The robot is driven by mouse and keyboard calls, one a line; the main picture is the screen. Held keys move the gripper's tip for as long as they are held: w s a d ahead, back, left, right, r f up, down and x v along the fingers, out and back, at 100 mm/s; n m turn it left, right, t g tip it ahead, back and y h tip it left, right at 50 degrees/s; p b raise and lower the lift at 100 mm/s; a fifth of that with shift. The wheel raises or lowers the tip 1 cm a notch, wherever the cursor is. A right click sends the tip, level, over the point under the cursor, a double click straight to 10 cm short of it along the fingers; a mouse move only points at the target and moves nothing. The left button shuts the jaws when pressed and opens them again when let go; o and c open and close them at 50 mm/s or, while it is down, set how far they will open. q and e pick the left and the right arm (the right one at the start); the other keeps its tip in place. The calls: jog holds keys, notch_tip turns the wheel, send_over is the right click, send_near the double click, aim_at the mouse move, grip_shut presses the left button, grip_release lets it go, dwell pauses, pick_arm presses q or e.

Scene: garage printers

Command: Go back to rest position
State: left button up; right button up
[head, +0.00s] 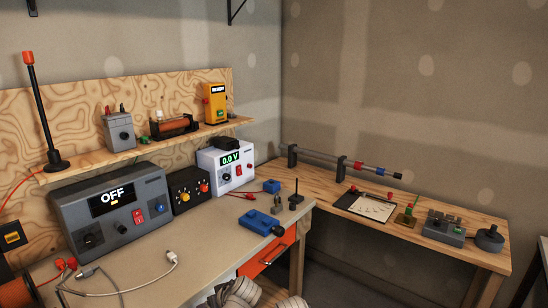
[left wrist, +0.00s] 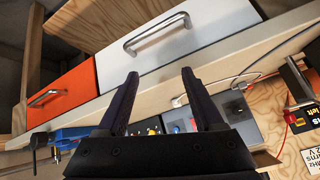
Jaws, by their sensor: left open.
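My left gripper (left wrist: 160,73) shows in the left wrist view with its two dark fingers spread apart. It is open and nothing is between the fingers. Beyond the fingers are the bench's front edge and a white drawer (left wrist: 205,42) with a metal handle. I cannot make out my left gripper in the head view. My right gripper is in neither view.
The workbench (head: 205,228) holds a grey device reading OFF (head: 110,205), a white device reading 0.0 V (head: 227,165), a blue vise (head: 258,221) and a loose cable (head: 160,267). An orange drawer (head: 268,255) is below. A wooden side table (head: 320,180) stands right.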

pick_arm(q)
jog(key=s+d+f+m+g+h, duration=0.2)
jog(key=s+d+m+g, duration=0.1)
jog(key=s, duration=0.5)
jog(key=s+d+f+m+g+h, duration=0.3)
jog(key=s+d+m, duration=0.3)
jog(key=s+d, duration=0.1)
jog(key=shift+s+d+f+m, duration=0.15)
jog(key=shift+s+d+m, duration=0.2)
jog(key=shift+d, duration=0.4)
dwell(0.3)
